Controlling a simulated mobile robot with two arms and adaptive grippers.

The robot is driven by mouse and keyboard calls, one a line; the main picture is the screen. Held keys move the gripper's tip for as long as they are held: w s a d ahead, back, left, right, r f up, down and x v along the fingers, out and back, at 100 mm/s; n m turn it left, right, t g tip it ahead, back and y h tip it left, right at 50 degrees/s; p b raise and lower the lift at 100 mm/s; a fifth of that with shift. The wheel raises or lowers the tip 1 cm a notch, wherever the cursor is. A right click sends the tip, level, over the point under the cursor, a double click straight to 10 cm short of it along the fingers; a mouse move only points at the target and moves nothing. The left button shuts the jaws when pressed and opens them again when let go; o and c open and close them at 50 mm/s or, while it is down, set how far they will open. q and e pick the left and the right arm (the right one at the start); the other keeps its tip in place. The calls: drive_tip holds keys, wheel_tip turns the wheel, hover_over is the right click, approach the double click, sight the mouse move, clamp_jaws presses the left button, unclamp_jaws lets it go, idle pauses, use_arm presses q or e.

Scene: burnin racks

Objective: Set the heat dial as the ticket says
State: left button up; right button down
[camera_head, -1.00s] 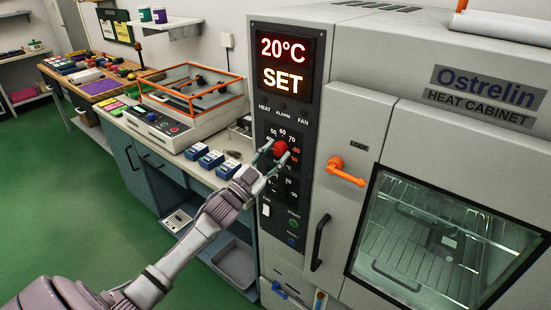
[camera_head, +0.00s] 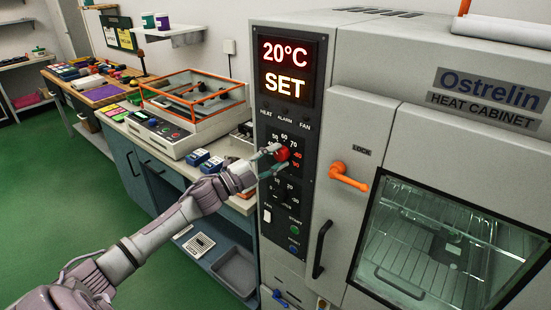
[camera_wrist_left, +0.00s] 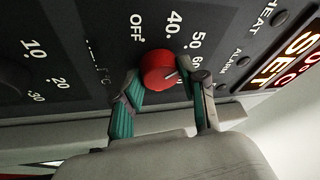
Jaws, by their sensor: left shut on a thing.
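The heat dial is a red round knob (camera_head: 282,154) on the black control panel of the heat cabinet; it also shows in the left wrist view (camera_wrist_left: 159,70). Its scale has OFF, 40, 50 and 60 visible up close, with higher red numbers at its right in the head view. My left gripper (camera_head: 274,157) is shut on the knob, one finger on each side. In the left wrist view a pale mark on the knob lies toward the 50 and 60 side. The display (camera_head: 285,68) reads 20°C SET. My right gripper is not in view. I cannot identify the ticket.
A lower dial (camera_head: 284,198) with a 10 to 30 scale sits under the knob. An orange latch (camera_head: 348,174) and a dark door handle (camera_head: 321,246) stick out to the right. A bench (camera_head: 128,124) with an orange-framed case (camera_head: 194,96) stands at left.

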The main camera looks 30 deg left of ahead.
use_arm(q)
drive_tip(key=shift+m, duration=0.3)
drive_tip(key=o, duration=1.1)
drive_tip(key=shift+o, duration=0.2)
drive_tip(key=v, duration=1.2)
